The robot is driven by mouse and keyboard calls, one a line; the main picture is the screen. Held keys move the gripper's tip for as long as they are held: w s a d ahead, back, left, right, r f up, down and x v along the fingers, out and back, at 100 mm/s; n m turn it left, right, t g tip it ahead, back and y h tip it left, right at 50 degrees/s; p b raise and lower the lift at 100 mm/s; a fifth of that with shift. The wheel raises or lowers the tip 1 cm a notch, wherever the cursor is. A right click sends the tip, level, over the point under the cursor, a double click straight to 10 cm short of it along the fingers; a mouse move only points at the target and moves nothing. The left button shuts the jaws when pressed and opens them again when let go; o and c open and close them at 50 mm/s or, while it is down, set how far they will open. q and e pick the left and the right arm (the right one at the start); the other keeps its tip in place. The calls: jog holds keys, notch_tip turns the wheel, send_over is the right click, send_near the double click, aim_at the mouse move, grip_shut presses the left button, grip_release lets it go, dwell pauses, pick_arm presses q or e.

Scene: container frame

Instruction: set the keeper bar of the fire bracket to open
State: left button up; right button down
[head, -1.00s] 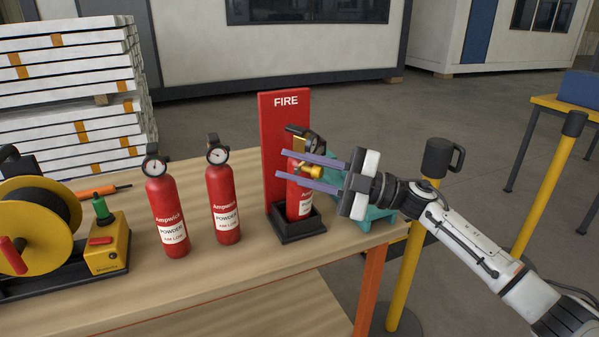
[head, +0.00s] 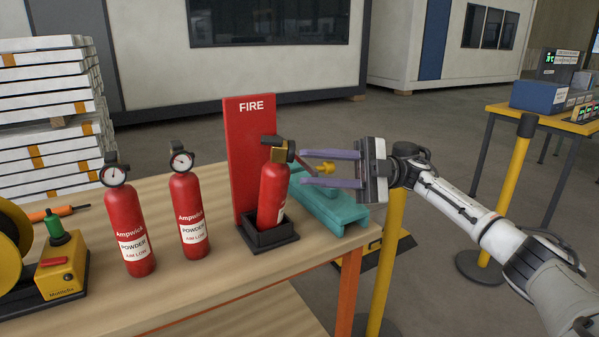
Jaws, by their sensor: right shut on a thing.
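The fire bracket (head: 250,140) is a red back panel lettered FIRE with a black base tray, standing near the table's right end. A red extinguisher (head: 271,195) with a black and brass head stands in the tray, leaning slightly. The keeper bar (head: 304,163) is a thin dark bar sticking out to the right of the extinguisher, clear of its front, with a yellow knob (head: 325,168). My right gripper (head: 330,169) comes from the right, its two purple fingers above and below the knob, shut on the keeper bar. My left gripper is out of view.
Two more red extinguishers (head: 133,232) (head: 188,215) stand left of the bracket on the wooden table (head: 190,275). A teal object (head: 330,208) lies right behind the bracket. A yellow box (head: 62,272) is at the left. A yellow post (head: 388,260) stands by the table's right end.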

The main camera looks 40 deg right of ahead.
jog(key=shift+s+d+r, duration=0.1)
jog(key=shift+s+d, duration=0.05)
jog(key=shift+d, duration=0.55)
jog(key=c, duration=1.5)
grip_release()
jog(key=shift+c, duration=0.2)
jog(key=shift+d, duration=0.1)
